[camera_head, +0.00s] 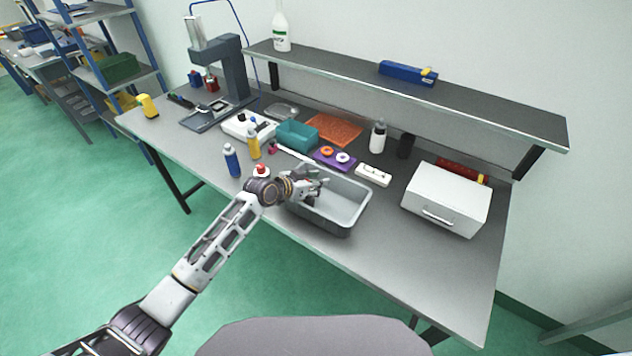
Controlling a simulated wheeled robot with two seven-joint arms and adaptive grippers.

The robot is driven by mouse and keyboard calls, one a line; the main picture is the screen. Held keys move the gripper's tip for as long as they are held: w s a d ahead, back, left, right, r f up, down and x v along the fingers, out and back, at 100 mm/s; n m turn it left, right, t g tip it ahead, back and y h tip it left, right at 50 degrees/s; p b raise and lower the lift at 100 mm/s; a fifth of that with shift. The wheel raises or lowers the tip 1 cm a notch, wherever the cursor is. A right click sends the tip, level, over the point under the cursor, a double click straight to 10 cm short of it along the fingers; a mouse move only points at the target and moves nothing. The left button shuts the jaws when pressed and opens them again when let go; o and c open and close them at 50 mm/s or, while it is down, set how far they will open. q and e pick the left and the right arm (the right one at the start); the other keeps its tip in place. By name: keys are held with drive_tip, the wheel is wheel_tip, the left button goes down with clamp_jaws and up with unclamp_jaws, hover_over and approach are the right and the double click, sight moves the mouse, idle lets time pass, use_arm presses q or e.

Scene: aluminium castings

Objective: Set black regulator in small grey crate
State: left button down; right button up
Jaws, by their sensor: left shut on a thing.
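The small grey crate (345,222) stands open near the front edge of the workbench. My left gripper (316,184) reaches in from the left and is over the crate's left back part. It is shut on a small dark thing, which looks like the black regulator but is mostly hidden by the fingers. I cannot tell whether this thing touches the crate floor. The visible crate floor to the right is bare. My right gripper is not in view.
A white box with a handle (446,198) stands right of the crate. Behind are a white device (373,175), a purple holder with rings (334,159) and a teal bin (297,135). A blue bottle (231,160) and yellow bottle (253,145) stand left. The front right bench is clear.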

use_arm(q)
drive_tip(key=shift+f, duration=0.1)
drive_tip(key=c, duration=0.8)
unclamp_jaws()
drive_tip(key=shift+b+v, duration=0.6)
drive_tip(key=shift+v, duration=5.45)
